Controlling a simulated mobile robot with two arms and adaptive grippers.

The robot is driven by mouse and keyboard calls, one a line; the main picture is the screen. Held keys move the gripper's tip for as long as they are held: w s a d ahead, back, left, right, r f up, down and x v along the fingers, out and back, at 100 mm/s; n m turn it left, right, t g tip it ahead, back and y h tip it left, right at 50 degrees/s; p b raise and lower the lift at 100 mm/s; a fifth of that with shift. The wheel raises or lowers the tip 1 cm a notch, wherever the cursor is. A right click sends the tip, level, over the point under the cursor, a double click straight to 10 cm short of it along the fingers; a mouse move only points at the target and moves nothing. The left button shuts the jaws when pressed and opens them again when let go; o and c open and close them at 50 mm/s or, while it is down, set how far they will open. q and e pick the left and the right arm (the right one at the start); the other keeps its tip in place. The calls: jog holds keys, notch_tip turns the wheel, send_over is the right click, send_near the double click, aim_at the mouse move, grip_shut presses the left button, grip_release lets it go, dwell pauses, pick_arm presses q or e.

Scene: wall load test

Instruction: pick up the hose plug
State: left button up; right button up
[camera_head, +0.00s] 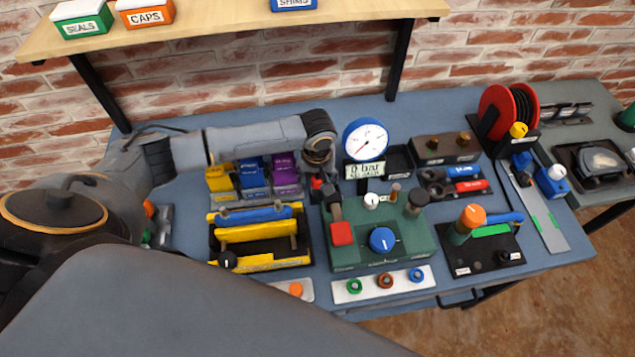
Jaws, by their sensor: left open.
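My left arm reaches in from the left, and its gripper (322,185) points down behind the left rear corner of a green block (381,261). The gripper is open; its fingertips are small and partly lost against dark parts. The green block carries a red square part (342,233), a blue knob (382,239), a white knob (371,201) and a dark cylindrical cap (415,203). I cannot tell for sure which part is the hose plug. My right gripper is not in view.
A pressure gauge (365,138) stands behind the block. A yellow-and-black rack (260,261) and coloured bins (253,172) are to the left. A white strip (347,291) lies in front. A red hose reel (499,110) stands back right. A wooden shelf (230,28) hangs above.

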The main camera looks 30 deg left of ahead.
aim_at(317, 178)
pick_arm(q)
grip_shut()
jog(key=shift+r, duration=0.1)
notch_tip(317, 178, up, 10)
jog(key=shift+f+b, duration=0.1)
jog(key=shift+b, duration=0.8)
